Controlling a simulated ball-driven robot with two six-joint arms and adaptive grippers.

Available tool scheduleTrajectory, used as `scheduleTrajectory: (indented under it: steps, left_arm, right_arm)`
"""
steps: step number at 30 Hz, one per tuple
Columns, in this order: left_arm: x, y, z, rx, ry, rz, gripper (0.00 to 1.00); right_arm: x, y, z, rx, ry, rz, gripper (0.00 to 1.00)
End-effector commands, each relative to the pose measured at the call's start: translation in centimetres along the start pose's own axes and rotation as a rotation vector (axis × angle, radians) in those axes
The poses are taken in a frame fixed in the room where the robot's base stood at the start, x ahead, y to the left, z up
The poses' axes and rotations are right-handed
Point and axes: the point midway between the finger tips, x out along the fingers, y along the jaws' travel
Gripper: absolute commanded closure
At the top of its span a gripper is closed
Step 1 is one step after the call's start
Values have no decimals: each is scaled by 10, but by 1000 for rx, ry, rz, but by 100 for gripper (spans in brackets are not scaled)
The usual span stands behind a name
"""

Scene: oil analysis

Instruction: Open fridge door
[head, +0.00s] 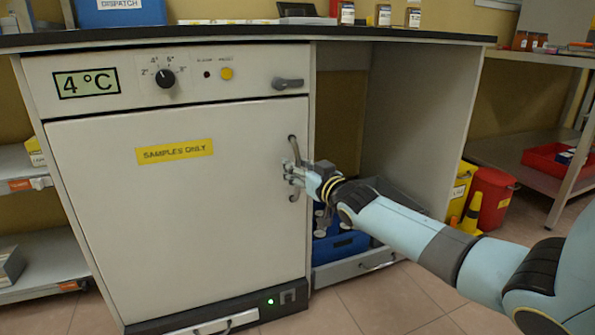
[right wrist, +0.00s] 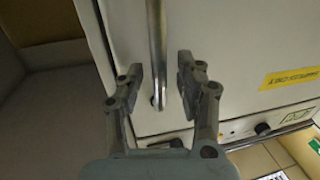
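The fridge door (head: 180,215) is a white panel with a yellow "SAMPLES ONLY" label, and it looks shut. Its vertical metal bar handle (head: 292,146) is at the door's right edge. My right gripper (head: 296,174) is at the lower part of the handle in the head view. In the right wrist view the gripper (right wrist: 159,78) is open, with one finger on each side of the handle (right wrist: 157,40) and a visible gap on both sides. My left gripper is not in view.
A latch-like grey lever (head: 288,83) sits on the control panel above the door. A blue crate (head: 340,248) stands in the open bay right of the fridge. A red bin (head: 490,195) and yellow cone (head: 473,212) stand further right. The floor in front is clear.

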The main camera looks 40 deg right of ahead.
Motion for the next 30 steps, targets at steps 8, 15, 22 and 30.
scheduleTrajectory:
  steps: [8,15,22,30]
  left_arm:
    - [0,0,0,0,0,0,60]
    - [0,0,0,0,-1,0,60]
    - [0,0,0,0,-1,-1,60]
    - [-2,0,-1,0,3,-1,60]
  right_arm:
    - [0,0,0,0,0,0,83]
    - [0,0,0,0,0,0,100]
    - [-1,0,0,1,-1,0,100]
    - [-1,0,-1,3,0,1,100]
